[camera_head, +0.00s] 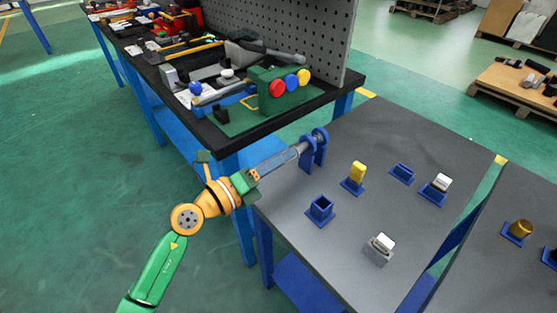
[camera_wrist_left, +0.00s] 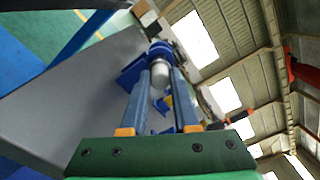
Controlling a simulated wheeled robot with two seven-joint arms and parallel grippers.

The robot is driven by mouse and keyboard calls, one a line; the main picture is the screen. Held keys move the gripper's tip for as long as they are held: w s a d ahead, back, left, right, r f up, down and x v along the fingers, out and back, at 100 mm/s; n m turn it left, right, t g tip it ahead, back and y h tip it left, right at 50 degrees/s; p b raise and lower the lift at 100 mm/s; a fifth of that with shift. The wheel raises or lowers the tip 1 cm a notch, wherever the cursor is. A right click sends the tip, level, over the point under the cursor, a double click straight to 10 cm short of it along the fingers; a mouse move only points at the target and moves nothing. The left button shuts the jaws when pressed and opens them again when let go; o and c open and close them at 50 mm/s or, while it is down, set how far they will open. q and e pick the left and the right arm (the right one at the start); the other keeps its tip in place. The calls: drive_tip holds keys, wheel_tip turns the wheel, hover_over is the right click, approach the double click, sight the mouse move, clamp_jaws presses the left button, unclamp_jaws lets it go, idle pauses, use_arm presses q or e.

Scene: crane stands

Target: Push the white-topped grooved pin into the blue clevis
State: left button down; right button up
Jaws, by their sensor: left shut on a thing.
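The blue clevis (camera_head: 308,160) stands upright near the left edge of the grey table, with two rounded lugs. My left gripper (camera_head: 298,149) reaches in from the left with its fingertips right beside the near lug. In the left wrist view, my left gripper (camera_wrist_left: 160,85) is shut on the white-topped pin (camera_wrist_left: 160,72), whose pale rounded head shows between the fingers. The clevis (camera_wrist_left: 160,48) is directly beyond the pin head. The pin's shaft and far end are hidden, so I cannot tell how deep it sits. My right gripper is not in view.
On the grey table (camera_head: 345,230) stand a yellow block in a blue holder (camera_head: 354,178), an empty blue square socket (camera_head: 320,210), white-topped pieces (camera_head: 381,246) (camera_head: 439,187) and another blue socket (camera_head: 402,173). A black workbench (camera_head: 230,138) with tools is behind my arm.

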use_arm(q)
drive_tip(key=shift+x, duration=1.55)
drive_tip(key=c, duration=0.6)
unclamp_jaws()
drive_tip(key=shift+p+v, duration=0.7)
drive_tip(key=shift+v, duration=1.75)
drive_tip(key=shift+s+a, duration=0.1)
